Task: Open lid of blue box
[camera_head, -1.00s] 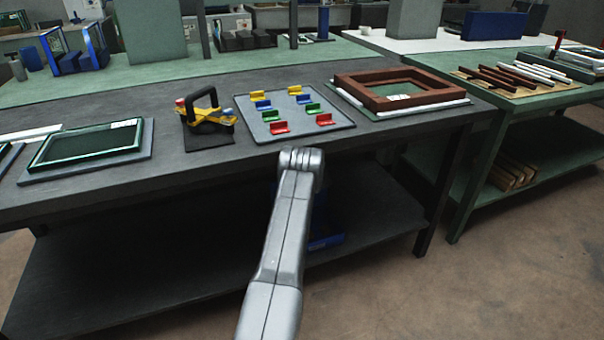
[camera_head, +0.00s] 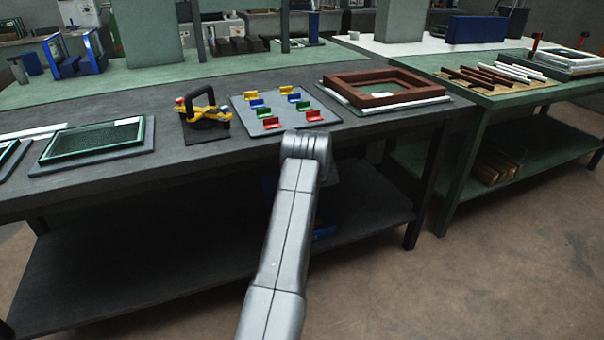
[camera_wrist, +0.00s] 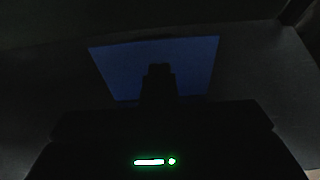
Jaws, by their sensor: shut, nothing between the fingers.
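The blue box (camera_head: 325,231) stands on the lower shelf under the dark workbench, and my arm hides most of it in the head view. In the wrist view a flat blue surface of the box (camera_wrist: 190,62) lies ahead, dim in deep shadow. My gripper (camera_wrist: 159,70) shows as a dark shape in front of the lower middle of that surface. It is shut and empty. I cannot tell whether it touches the box, or whether the surface is the lid. My gripper is hidden behind my arm in the head view.
The lower shelf (camera_head: 130,270) is bare at left.

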